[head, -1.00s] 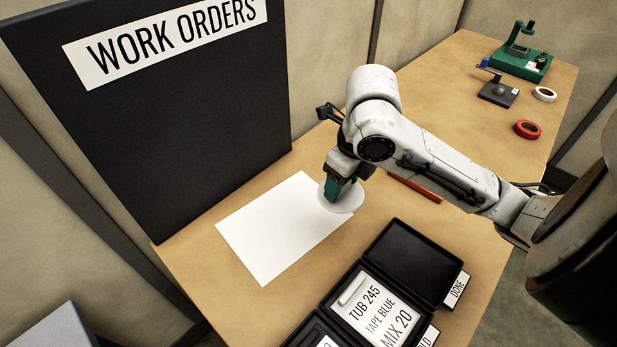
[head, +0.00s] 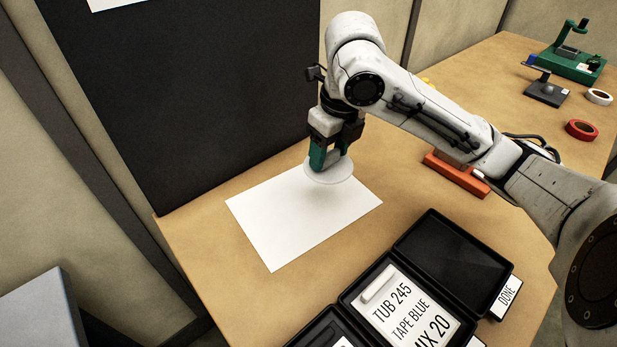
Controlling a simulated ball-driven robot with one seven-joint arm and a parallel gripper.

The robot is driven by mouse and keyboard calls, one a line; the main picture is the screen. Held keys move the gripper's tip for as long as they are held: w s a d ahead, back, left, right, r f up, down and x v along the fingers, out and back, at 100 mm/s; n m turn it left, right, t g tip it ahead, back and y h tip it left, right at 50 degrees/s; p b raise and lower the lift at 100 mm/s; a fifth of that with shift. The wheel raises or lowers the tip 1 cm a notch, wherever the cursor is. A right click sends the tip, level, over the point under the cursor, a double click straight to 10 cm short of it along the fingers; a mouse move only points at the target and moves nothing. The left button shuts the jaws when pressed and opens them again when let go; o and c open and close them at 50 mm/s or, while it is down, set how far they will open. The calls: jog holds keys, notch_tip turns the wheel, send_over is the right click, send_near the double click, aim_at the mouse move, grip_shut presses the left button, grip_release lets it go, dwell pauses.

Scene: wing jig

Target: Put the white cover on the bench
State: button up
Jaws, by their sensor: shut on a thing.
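The white cover (head: 341,174) is a thin round disc. My gripper (head: 328,165) has green fingers and is shut on it from above. The cover is over the upper edge of a white sheet (head: 285,225) that lies on the wooden bench (head: 205,240). A soft shadow shows below the cover on the sheet. I cannot tell whether the cover touches the sheet or hangs just above it. The fingers hide part of the cover.
Black trays (head: 452,212) with a "DONE" label (head: 507,297) and a "TUB 245" card (head: 402,306) stand at the front right. An orange object (head: 457,176) lies behind my arm. Tape rolls (head: 582,130) and a green device (head: 572,66) are far right. A black board (head: 180,100) stands behind.

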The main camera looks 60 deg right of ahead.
jog(key=w+f, duration=0.4)
jog(key=f, duration=0.1)
jog(key=shift+w+d+f, duration=0.1)
jog(key=shift+w+f, duration=0.1)
jog(key=shift+w, duration=0.05)
jog(key=shift+w+f+b, duration=0.2)
jog(key=shift+f+b, duration=0.2)
jog(key=shift+f, duration=1.4)
jog(key=shift+f, duration=0.2)
jog(key=o, duration=1.2)
jog(key=shift+r, duration=0.2)
jog(key=r, duration=0.4)
jog(key=s+r+p, duration=0.1)
jog(key=r, duration=0.7)
jog(key=shift+s+a+p, duration=0.25)
jog(key=shift+s+p, duration=0.05)
jog(key=shift+s, duration=0.05)
